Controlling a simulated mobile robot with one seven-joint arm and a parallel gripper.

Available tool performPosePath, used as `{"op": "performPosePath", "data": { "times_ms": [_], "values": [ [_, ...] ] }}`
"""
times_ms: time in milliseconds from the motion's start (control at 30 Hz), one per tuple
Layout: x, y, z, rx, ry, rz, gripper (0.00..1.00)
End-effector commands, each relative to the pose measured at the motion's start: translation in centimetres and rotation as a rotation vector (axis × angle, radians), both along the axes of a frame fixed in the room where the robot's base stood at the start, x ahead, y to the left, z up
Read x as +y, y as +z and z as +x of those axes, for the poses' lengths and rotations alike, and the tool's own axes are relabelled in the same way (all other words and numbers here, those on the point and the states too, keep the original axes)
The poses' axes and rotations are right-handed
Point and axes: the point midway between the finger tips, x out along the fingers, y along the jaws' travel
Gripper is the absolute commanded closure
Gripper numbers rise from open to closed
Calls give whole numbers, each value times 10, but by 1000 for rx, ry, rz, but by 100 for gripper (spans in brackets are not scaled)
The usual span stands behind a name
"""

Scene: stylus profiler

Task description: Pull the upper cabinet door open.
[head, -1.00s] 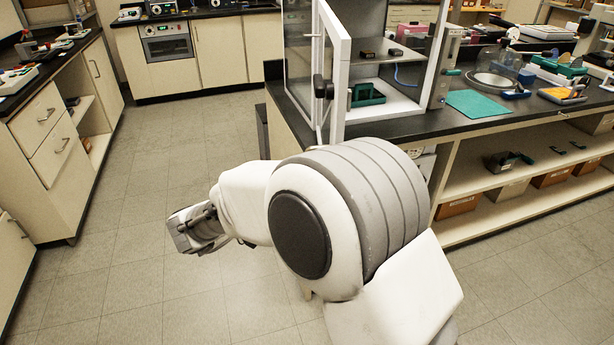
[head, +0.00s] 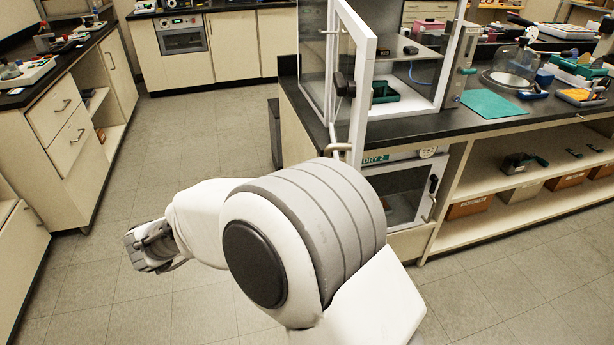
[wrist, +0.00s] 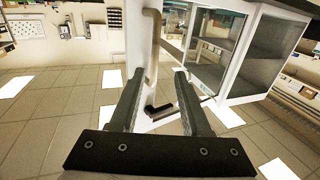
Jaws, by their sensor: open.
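The upper cabinet door (head: 366,90) is a white-framed glass door on the glass-sided cabinet on the bench. It stands swung outward, and the cabinet's front is partly uncovered. A black latch (head: 345,85) and a pale tubular handle (head: 338,148) are on it. In the wrist view the handle (wrist: 152,45) lies beyond my fingertips, between them in the picture, with the black latch (wrist: 160,108) below. My gripper (head: 150,246) is left of the door in the head view, apart from it. Its fingers, also in the wrist view (wrist: 160,75), are open and empty.
Below the bench top is a lower cabinet (head: 400,195) with a glass door, partly hidden by my arm. A green tray (head: 385,97) sits inside the upper cabinet. Drawer units (head: 65,120) stand at left. The tiled floor (head: 200,120) between is clear.

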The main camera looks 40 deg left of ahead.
Motion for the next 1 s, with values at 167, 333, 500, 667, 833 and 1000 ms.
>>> {"op": "performPosePath", "data": {
  "times_ms": [167,333,500,667,833,1000],
  "values": [
    [14,0,-43,1,4,0,53],
    [21,1,-69,-1,2,0,53],
    [24,0,-80,0,-1,0,53],
    [25,0,-82,-1,-2,0,53],
    [25,0,-81,-1,-1,0,53],
    [25,0,-81,0,-1,0,53]
  ]
}}
